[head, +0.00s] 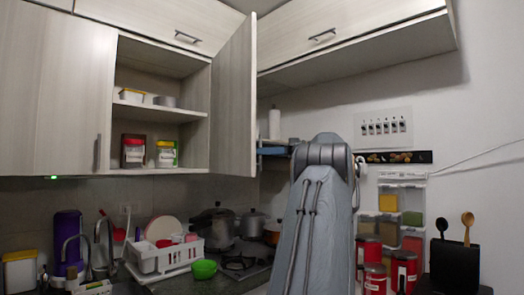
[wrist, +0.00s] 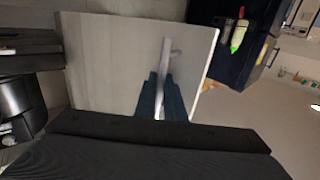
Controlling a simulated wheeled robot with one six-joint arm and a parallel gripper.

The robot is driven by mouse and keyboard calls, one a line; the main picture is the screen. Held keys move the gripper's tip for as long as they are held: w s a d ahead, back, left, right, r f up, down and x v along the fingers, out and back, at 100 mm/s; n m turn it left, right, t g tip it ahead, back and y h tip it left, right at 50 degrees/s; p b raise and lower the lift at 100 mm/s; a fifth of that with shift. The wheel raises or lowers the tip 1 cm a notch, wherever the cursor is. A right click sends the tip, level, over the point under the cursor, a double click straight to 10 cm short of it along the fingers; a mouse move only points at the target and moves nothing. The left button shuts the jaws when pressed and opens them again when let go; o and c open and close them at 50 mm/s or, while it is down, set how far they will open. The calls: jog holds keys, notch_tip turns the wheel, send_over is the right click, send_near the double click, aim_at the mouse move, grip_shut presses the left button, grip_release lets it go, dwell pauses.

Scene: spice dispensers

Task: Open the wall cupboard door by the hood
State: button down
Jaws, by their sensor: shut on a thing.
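The wall cupboard door (head: 234,100) is pale wood and stands swung open, sticking out from the right side of its cupboard. The open cupboard's shelves (head: 160,112) show inside. In the wrist view, a pale door panel (wrist: 105,60) fills the upper middle, with a metal bar handle (wrist: 165,58) on it. My gripper (wrist: 161,88) has its dark blue fingers on both sides of the handle and is shut on it. In the head view my arm covers the lower middle, and I cannot make out the gripper's grip there.
Jars and small containers (head: 166,154) stand on the cupboard shelves. A dish rack (head: 163,255), pots (head: 214,226) and a green bowl (head: 204,268) are on the counter below. Red tins (head: 403,270) and a spice dispenser (head: 402,205) are at right. Another wall cupboard (head: 345,28) hangs at upper right.

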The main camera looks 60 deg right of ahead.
jog(key=shift+a+r, duration=0.1)
jog(key=c, duration=2.1)
grip_release()
jog(key=v, duration=0.7)
jog(key=shift+s+d+b, duration=0.2)
jog(key=shift+s+b, duration=0.1)
jog(key=shift+s, duration=0.05)
